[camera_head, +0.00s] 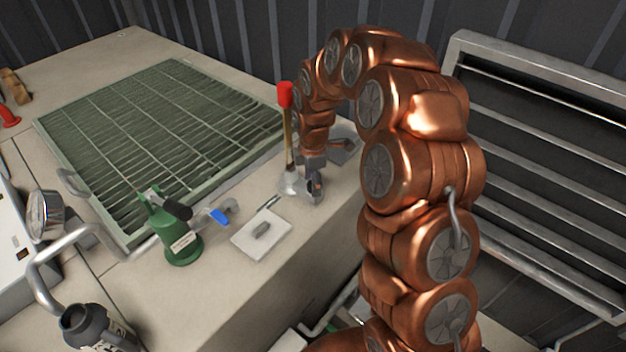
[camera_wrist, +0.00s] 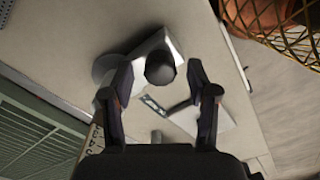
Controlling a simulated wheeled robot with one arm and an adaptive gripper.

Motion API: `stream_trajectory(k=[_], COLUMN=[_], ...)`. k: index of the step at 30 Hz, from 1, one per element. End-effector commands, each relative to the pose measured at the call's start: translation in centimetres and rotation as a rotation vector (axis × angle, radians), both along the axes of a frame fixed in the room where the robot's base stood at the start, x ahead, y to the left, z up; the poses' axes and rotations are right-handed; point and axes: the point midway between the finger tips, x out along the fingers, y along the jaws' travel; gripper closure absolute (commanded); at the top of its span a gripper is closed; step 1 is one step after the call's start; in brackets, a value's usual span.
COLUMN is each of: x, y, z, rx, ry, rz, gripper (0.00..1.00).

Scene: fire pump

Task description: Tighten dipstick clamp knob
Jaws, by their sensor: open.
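A dark round knob (camera_wrist: 160,68) shows in the wrist view, in front of a light metal bracket (camera_wrist: 150,44). My gripper (camera_wrist: 162,72) is open, with one fingertip on each side of the knob; I cannot tell whether either touches it. In the head view the dipstick (camera_head: 288,140), a yellowish upright rod with a red top, stands just left of my gripper (camera_head: 316,192). The grey clamp base (camera_head: 288,186) is at its foot. The knob is not clear in the head view.
A white plate with a grey piece (camera_head: 262,234) lies in front of my gripper. A green pump-like can (camera_head: 180,240) and a blue-handled valve (camera_head: 218,216) stand to the left. A green grate (camera_head: 160,135) is behind them. The worktop edge drops off at the right.

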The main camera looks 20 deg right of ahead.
Motion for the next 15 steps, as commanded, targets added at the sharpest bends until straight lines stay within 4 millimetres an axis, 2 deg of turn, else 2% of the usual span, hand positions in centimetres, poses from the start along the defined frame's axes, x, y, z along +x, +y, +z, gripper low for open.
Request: stream_trajectory(k=[10, 15], x=[0.01, 0.00], y=[-0.02, -0.01], z=[-0.77, -0.77], rx=[0.000, 0.000], ry=[-0.001, -0.001], rz=[-0.001, -0.001], gripper=[0.41, 0.58])
